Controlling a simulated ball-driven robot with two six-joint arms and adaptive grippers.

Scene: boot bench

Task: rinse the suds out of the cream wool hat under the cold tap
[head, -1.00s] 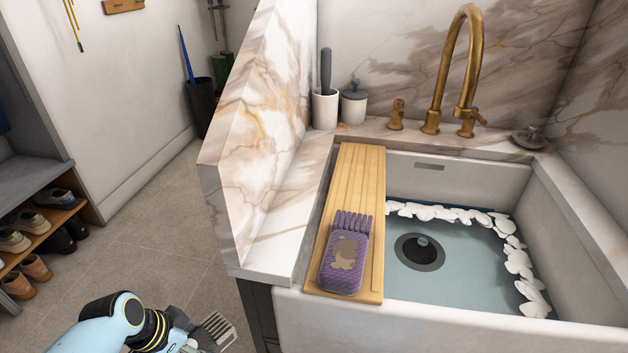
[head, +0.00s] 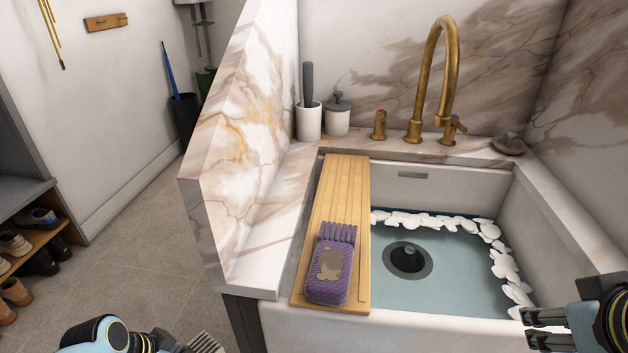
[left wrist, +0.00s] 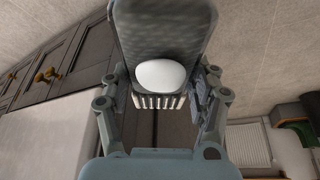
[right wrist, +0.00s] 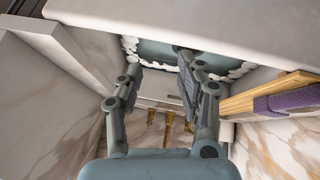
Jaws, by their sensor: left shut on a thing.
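In the left wrist view my left gripper (left wrist: 158,98) is shut on a grey, textured knit-like piece (left wrist: 165,25) with a pale ribbed edge and a smooth white blob on it. A bit of its ribbed edge shows at the bottom of the head view (head: 207,343). I cannot tell its true colour; no other hat-like cream thing shows. The brass tap (head: 440,75) curves over the sink's back rim. It has a red-topped handle (head: 378,124) on the left and a lever (head: 452,129) on the right. My right gripper (head: 528,327) is open and empty by the sink's front right.
The white sink (head: 330,330) holds bluish water (head: 440,285), with white foam (head: 500,260) along its back and right edges. A purple knit piece (head: 327,288) with a brown patch lies on the wooden board (head: 340,195). A marble partition (head: 245,150) stands left of the sink.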

